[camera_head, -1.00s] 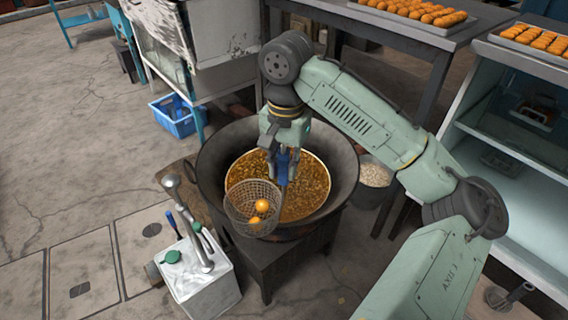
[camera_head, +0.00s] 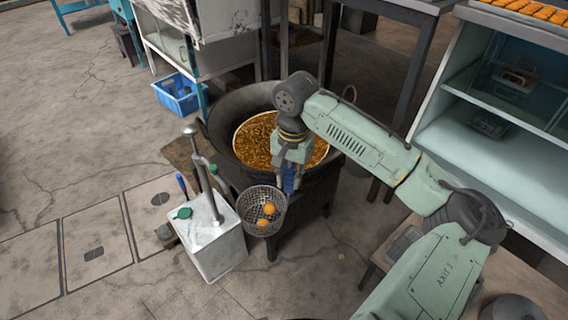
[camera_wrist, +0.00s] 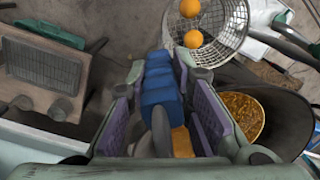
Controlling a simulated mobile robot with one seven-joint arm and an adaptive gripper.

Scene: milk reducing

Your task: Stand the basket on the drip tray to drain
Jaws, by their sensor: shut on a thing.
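The wire basket (camera_head: 250,203) is a round mesh scoop with two orange balls in it. It hangs in the air in front of the wok, clear of the oil. My gripper (camera_head: 289,184) is shut on its blue handle, which fills the space between the fingers in the wrist view (camera_wrist: 160,88). The basket's mesh also shows at the top of the wrist view (camera_wrist: 228,38). A grey ribbed tray (camera_wrist: 42,66), which looks like the drip tray, lies at the left of the wrist view on a brown stand. In the head view its edge (camera_head: 403,241) shows partly behind my arm.
The dark wok (camera_head: 222,118) of golden oil (camera_head: 257,136) stands behind the basket. A white box with a tall metal post (camera_head: 215,247) stands close on the left. A glass-shelved cabinet (camera_head: 480,150) is at right. The floor in front is open.

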